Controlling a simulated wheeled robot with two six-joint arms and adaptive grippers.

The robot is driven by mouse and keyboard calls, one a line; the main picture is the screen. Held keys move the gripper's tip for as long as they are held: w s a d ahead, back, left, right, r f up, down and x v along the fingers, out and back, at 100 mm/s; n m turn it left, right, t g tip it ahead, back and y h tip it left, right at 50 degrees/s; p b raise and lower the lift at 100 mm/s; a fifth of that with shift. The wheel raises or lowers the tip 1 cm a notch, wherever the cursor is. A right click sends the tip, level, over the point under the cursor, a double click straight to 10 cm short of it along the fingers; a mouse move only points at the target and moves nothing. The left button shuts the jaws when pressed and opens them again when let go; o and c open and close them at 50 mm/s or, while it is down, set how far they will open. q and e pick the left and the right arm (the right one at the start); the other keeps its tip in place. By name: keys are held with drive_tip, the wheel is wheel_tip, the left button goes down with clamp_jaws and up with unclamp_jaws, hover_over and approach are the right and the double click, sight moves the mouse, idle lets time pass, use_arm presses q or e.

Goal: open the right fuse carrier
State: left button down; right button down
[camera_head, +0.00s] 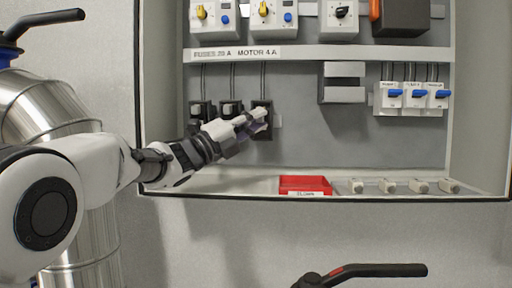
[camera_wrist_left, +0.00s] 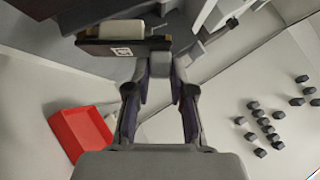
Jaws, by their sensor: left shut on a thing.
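Three black fuse carriers sit in a row at the lower left of the cabinet's back panel. The right fuse carrier (camera_head: 262,131) is partly covered by my left gripper (camera_head: 254,120), which reaches it from the left. In the left wrist view my gripper (camera_wrist_left: 160,68) has its fingertips together at the dark carrier front (camera_wrist_left: 122,47), which bears a small white label. The gripper is shut on the carrier. How far the carrier is tilted out I cannot tell. The middle carrier (camera_head: 231,108) and left carrier (camera_head: 201,111) stand beside it. My right gripper is not in view.
A red tray (camera_head: 305,186) and several small pale fittings (camera_head: 388,186) stand on the cabinet's bottom ledge. Blue-levered breakers (camera_head: 413,96) are at the right. A black-handled lever (camera_head: 375,270) is below the cabinet.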

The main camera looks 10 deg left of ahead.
use_arm(q)
drive_tip(key=shift+s+f+m+h+b, duration=0.1)
drive_tip(key=shift+f+m+h+b, duration=0.35)
drive_tip(key=shift+b, duration=0.2)
drive_tip(key=shift+r, duration=0.2)
